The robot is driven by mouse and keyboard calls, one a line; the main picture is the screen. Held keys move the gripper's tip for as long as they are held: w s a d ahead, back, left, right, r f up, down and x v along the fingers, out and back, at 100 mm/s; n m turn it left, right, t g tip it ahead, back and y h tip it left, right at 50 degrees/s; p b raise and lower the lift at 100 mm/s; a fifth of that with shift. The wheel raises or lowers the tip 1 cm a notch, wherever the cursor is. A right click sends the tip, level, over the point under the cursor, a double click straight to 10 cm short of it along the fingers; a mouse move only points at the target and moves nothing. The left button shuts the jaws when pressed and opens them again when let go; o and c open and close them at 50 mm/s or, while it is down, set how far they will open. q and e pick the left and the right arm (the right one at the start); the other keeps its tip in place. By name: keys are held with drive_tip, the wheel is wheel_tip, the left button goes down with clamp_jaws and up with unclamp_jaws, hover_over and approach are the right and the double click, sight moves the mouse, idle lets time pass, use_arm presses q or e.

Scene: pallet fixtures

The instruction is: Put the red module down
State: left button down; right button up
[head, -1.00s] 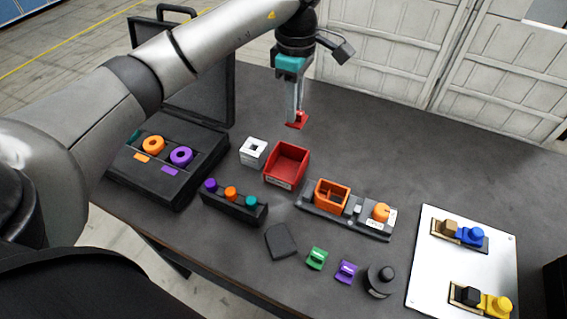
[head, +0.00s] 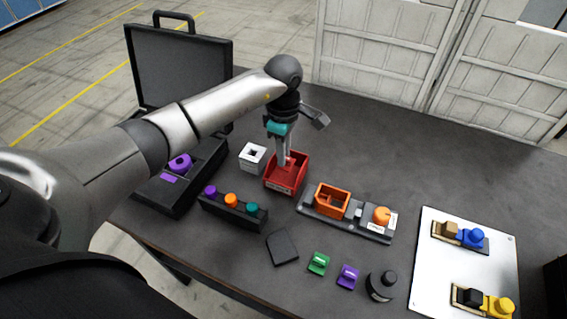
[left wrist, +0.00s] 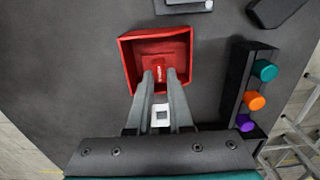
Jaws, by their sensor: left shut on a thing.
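My left gripper (head: 283,162) points down at the open red bin (head: 299,183), its fingertips at or inside the bin's opening. In the left wrist view the fingertips (left wrist: 160,76) are shut on the small red module (left wrist: 159,70), which shows against the inside of the red bin (left wrist: 129,62). Red on red makes the module hard to pick out in the head view. I cannot tell whether it touches the bin floor. My right gripper is not in view.
A white block with a square hole (head: 252,157) stands left of the bin. A black rack with coloured knobs (head: 232,214) is in front, and a fixture with an orange box (head: 332,199) is to the right. An open black case (head: 180,70) stands at the left. The table behind is clear.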

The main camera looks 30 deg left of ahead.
use_arm(q)
drive_tip(key=shift+f, duration=2.05)
drive_tip(key=shift+f+b, duration=0.2)
drive_tip(key=shift+b, duration=0.1)
drive_tip(key=c, duration=0.8)
unclamp_jaws()
drive_tip(key=shift+r, duration=0.15)
wheel_tip(320, 180, up, 12)
drive_tip(key=shift+r+p, duration=0.1)
drive_tip(key=shift+p, duration=0.3)
